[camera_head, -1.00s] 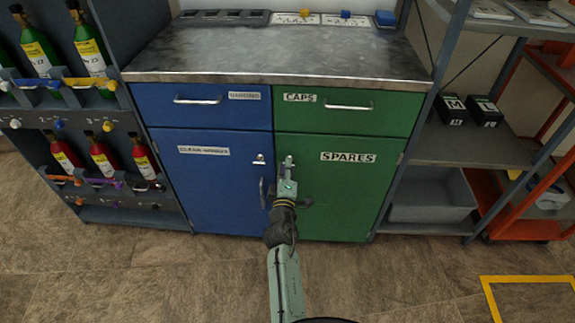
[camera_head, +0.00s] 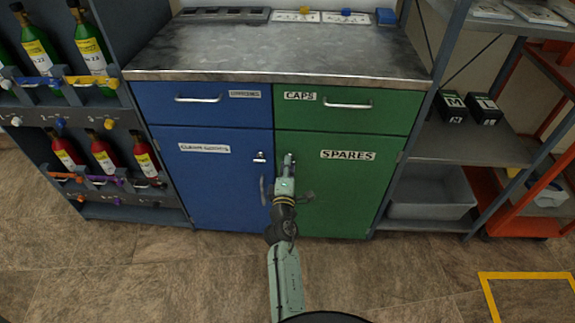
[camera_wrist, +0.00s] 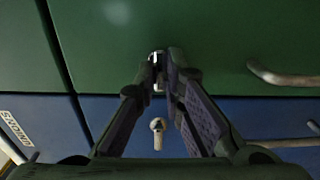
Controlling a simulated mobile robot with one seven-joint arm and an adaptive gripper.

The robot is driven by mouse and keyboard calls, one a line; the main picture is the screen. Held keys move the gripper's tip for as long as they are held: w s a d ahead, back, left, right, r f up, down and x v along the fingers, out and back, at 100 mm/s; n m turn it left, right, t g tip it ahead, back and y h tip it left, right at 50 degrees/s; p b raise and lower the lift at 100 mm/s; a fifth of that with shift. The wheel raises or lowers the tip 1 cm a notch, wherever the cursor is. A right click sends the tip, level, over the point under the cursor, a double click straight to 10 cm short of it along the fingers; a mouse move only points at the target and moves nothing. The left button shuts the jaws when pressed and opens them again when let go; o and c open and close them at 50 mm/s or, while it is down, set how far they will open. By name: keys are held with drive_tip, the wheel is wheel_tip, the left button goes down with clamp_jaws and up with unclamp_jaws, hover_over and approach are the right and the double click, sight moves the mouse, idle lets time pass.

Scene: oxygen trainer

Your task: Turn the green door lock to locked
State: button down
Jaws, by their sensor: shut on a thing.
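The green door (camera_head: 335,200), labelled SPARES, is shut on the right of the cabinet; it fills the top of the wrist view (camera_wrist: 220,30). Its small metal lock (camera_wrist: 157,56) shows between my fingertips. My gripper (camera_wrist: 161,70) is closed on this lock, one finger on each side. In the head view my gripper (camera_head: 287,165) is at the upper left corner of the green door and mostly covers the lock. The lock's exact angle is hard to tell.
The blue door (camera_head: 215,190) beside it has its own silver lock (camera_head: 260,157), close to my gripper in the wrist view (camera_wrist: 158,126). A green door handle (camera_wrist: 285,78) sticks out nearby. Bottle racks stand left, grey shelves right. The floor in front is clear.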

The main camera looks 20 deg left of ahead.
drive_tip(key=c, duration=1.7)
unclamp_jaws()
drive_tip(key=shift+s, duration=0.1)
drive_tip(key=v, duration=0.7)
drive_tip(key=shift+s+r, duration=0.1)
drive_tip(key=shift+s, duration=0.05)
